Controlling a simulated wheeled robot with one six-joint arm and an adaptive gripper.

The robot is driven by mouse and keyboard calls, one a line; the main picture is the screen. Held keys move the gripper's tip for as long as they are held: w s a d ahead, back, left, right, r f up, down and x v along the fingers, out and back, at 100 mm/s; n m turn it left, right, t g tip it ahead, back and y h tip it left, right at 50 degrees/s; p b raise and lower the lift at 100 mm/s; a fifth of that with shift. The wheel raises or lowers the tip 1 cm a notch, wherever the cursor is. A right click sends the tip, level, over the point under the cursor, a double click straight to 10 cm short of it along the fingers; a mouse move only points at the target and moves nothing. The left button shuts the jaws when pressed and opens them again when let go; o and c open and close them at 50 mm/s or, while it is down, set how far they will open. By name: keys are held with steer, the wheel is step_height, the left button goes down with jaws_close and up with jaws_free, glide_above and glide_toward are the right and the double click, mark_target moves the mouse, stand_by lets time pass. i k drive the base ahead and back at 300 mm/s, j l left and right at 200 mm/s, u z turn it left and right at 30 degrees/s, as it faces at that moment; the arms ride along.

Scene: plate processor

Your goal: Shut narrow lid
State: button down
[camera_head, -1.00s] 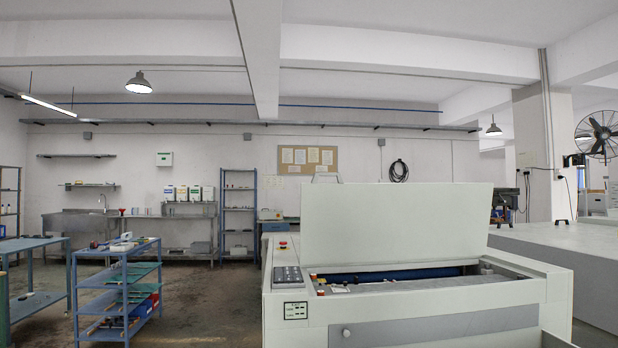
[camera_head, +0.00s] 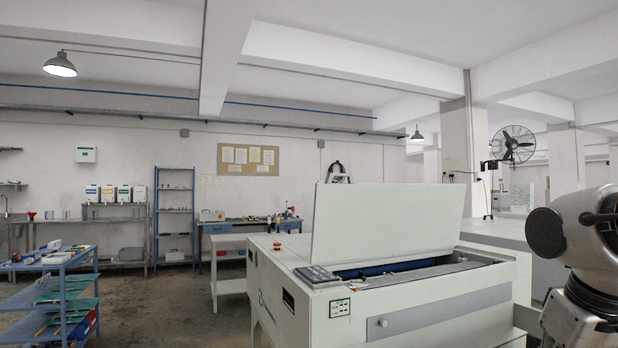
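The plate processor (camera_head: 350,324) is a large off-white machine right of centre. Its lid (camera_head: 385,222) stands open, tilted up a little past the opening. Under it a dark slot with a blue roller (camera_head: 385,268) shows. A keypad panel (camera_head: 316,275) and a red button (camera_head: 277,246) sit on the machine's left end. Part of my arm shows at the right edge, in front of the machine's right side. My gripper is not in view. I cannot tell whether another, narrower lid is on the machine.
A blue shelf cart (camera_head: 62,262) with tools stands at the left. A white side table (camera_head: 222,288) is behind the machine's left end. Bare floor (camera_head: 165,310) lies between cart and machine.

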mark_target(351, 220)
steer(key=i+j+z, duration=0.1)
steer(key=j, duration=0.4)
steer(key=i+j+z, duration=0.1)
steer(key=j, duration=0.4)
steer(key=i+j, duration=0.15)
steer(key=j, duration=0.35)
steer(key=i+j+z, duration=0.1)
steer(key=i+j, duration=0.4)
steer(key=j, duration=0.2)
steer(key=i+j+z, duration=0.15)
steer(key=i+j, duration=0.15)
steer(key=i+j+z, duration=0.1)
steer(key=j, duration=0.35)
steer(key=i+j+z, duration=0.1)
steer(key=i+j, duration=0.25)
